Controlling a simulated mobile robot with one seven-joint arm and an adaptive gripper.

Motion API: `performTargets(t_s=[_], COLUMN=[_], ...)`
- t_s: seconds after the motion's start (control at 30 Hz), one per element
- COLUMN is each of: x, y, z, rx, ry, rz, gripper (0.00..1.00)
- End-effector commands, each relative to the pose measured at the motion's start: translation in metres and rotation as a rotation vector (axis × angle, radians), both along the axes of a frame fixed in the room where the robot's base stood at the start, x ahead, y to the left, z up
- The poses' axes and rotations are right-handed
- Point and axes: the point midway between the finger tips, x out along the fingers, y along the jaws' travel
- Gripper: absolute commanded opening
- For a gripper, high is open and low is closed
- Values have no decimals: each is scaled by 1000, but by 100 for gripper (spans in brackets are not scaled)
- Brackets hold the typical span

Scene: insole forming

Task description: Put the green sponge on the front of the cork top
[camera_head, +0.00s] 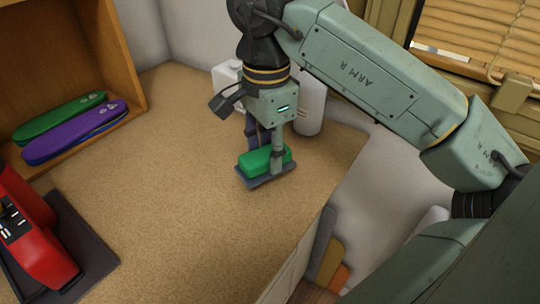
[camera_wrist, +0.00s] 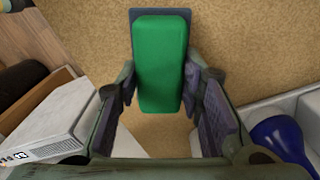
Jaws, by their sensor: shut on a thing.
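The green sponge (camera_head: 258,163) is a rounded block above a thin dark slab (camera_head: 262,181), over the right part of the cork top (camera_head: 180,190). My gripper (camera_head: 266,148) points down with its fingers on either side of the sponge, shut on it. In the wrist view the sponge (camera_wrist: 160,65) runs lengthwise between the two fingers (camera_wrist: 159,85), and the slab's edge (camera_wrist: 160,14) shows beyond its far end. I cannot tell whether the slab touches the cork or sits just above it.
A wooden shelf (camera_head: 130,45) holds green (camera_head: 60,115) and purple (camera_head: 75,135) insole-shaped pieces at left. A red machine (camera_head: 35,235) stands on a dark mat at front left. White containers (camera_head: 310,105) stand behind my gripper. The cork's middle and front are clear; its edge falls away at right.

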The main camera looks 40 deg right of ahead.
Motion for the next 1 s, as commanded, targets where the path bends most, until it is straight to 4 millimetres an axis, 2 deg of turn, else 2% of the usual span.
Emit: performTargets(t_s=[0.2, 0.3, 0.4, 0.7, 0.73, 1.0], x=[9, 9, 9, 9, 9, 9], y=[-14, -13, -13, -13, -13, -13], z=[-1, -25, -37, -38, -38, -37], rx=[1, 1, 1, 1, 1, 1], ry=[0, 1, 0, 0, 0, -1], rz=[-1, 1, 1, 2, 2, 1], gripper=[12, 12, 12, 12, 35, 53])
